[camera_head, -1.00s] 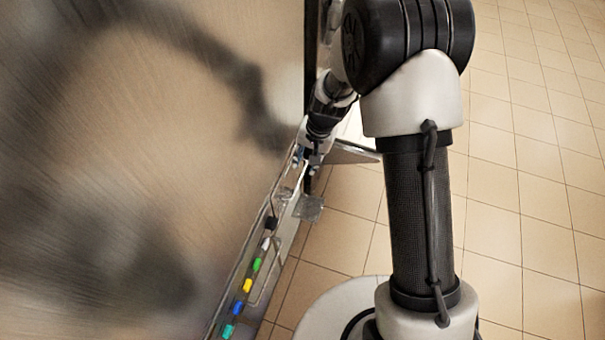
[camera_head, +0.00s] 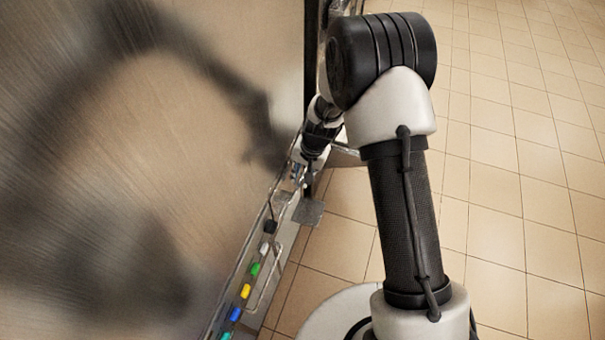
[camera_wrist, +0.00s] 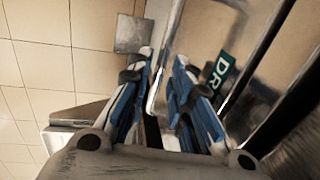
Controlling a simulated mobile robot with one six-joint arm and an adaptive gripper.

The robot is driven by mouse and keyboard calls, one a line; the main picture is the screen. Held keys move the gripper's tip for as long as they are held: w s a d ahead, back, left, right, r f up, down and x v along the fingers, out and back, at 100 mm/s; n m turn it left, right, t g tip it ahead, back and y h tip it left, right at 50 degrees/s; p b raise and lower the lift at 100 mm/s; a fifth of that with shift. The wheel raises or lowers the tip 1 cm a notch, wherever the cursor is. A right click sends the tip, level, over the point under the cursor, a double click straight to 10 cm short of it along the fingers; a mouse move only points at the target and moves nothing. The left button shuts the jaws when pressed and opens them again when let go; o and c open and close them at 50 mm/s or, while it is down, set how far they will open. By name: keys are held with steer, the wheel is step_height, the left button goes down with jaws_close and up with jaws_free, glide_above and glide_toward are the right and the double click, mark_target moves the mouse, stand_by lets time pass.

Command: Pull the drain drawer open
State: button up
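My gripper (camera_wrist: 164,58) shows in the wrist view with two blue-and-white fingers, their tips apart. A thin metal bar (camera_wrist: 157,80), which looks like a handle, runs up between the fingers, closer to the left one. I cannot tell whether a finger touches it. Beside the right finger is a metal front with a green label (camera_wrist: 219,70) reading "DR", the rest cut off; it seems to mark the drain drawer. In the head view my gripper (camera_head: 298,174) is small, at the machine's front edge, and the drawer cannot be made out clearly there.
A row of coloured knobs (camera_head: 246,291) and a wire rail (camera_head: 266,284) line the machine front. A small square plate (camera_head: 308,212) sticks out near my gripper; it also shows in the wrist view (camera_wrist: 134,33). Tiled floor (camera_head: 510,200) lies open to the right.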

jaws_close()
steer(key=shift+d, duration=0.1)
stand_by(0.5)
